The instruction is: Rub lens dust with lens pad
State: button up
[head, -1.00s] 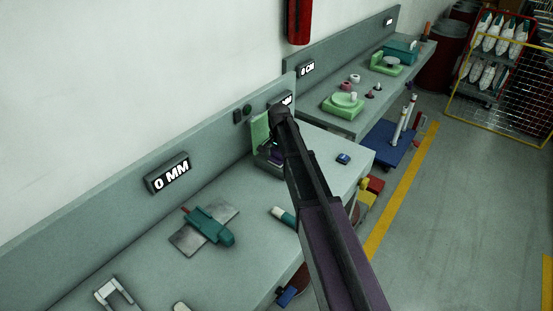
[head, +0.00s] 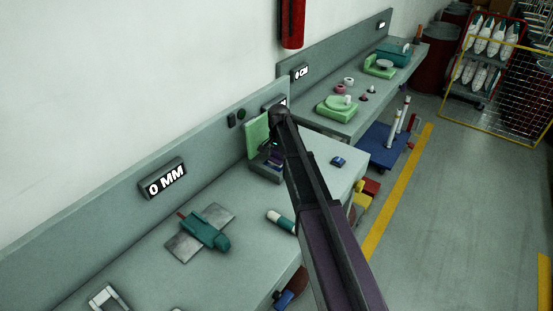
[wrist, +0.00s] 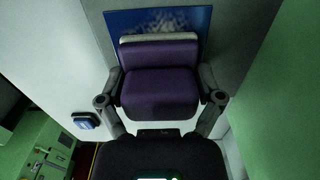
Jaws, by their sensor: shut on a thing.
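My gripper (wrist: 161,82) has a finger on each side of a purple lens pad (wrist: 160,92) and is shut on it. The pad has a pale strip along its far edge. Beyond that edge is a blue lens panel (wrist: 196,24) with whitish, speckled dust on it. I cannot tell whether the pad touches the lens. In the head view, my arm hides most of the gripper. Purple shows beside the arm, low in front of an upright green panel (head: 257,132) on the bench. The lens face does not show clearly there.
On the bench (head: 120,262) lie a teal tool (head: 206,231) on a grey plate, a teal-and-white cylinder (head: 281,221) and a small blue item (head: 338,161). A sign reading 0 MM (head: 164,179) stands behind.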

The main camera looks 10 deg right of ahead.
jog(key=shift+w+d, duration=0.4)
jog(key=shift+d, duration=0.05)
jog(key=shift+w+d, duration=1.1)
jog(key=shift+f, duration=0.1)
jog(key=shift+c, duration=0.4)
jog(key=shift+s, duration=0.15)
jog(key=shift+s+a, duration=0.95)
jog(key=shift+a, duration=0.2)
jog(key=shift+s+a, duration=0.1)
